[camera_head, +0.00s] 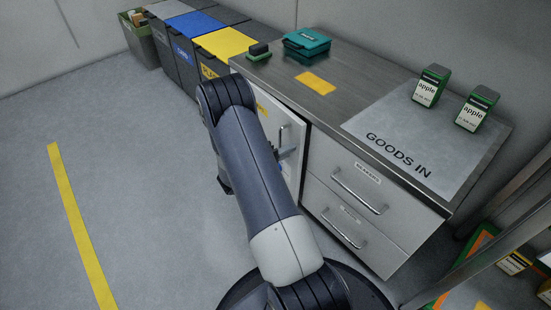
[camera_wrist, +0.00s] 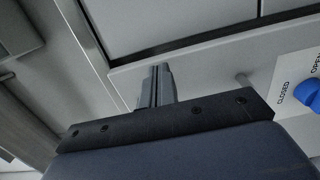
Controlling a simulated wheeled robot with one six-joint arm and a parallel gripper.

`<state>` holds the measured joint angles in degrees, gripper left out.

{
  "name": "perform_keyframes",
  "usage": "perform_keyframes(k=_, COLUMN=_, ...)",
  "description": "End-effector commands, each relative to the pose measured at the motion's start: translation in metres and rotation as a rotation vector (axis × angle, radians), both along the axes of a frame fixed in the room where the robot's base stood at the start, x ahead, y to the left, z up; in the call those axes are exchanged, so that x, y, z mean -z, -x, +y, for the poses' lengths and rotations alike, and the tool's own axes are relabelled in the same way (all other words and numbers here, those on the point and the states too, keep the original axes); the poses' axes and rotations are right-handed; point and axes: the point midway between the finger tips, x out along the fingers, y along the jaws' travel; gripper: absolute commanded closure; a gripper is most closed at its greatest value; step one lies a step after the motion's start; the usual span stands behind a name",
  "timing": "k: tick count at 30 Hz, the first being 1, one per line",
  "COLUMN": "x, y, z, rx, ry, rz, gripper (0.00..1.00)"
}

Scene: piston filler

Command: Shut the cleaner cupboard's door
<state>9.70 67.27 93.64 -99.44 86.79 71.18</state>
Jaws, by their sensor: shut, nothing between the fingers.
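The cleaner cupboard's door (camera_head: 294,128) is a pale panel under the left part of the steel worktop, with a bar handle and a yellow label. A dark gap shows along its right edge, and I cannot tell whether it is fully shut. My arm hides much of its front. My gripper (camera_head: 287,153) is at the door's front, near the handle, in the head view. In the wrist view my gripper (camera_wrist: 157,72) is shut and empty, its fingertips over a pale panel. Whether they touch it is unclear.
Drawers (camera_head: 350,205) with bar handles are right of the door. A blue knob (camera_wrist: 300,92) marked CLOSED and OPEN shows in the wrist view. The worktop (camera_head: 345,85) holds a teal case (camera_head: 306,43) and two apple boxes. Bins (camera_head: 185,40) stand behind; the left floor is clear.

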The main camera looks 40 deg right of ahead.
Motion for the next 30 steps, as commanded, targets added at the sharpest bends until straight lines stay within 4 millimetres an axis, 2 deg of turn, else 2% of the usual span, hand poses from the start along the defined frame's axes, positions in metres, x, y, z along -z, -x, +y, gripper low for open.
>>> perform_keyframes(k=6, x=0.001, y=0.0, z=-0.015, rx=0.0, ry=-0.001, rz=-0.001, gripper=1.0)
perform_keyframes(k=19, x=0.0, y=0.0, z=-0.019, rx=-0.011, ry=0.001, rz=-0.001, gripper=1.0)
perform_keyframes(k=30, x=0.001, y=0.001, z=-0.055, rx=-0.167, ry=0.003, rz=-0.003, gripper=1.0)
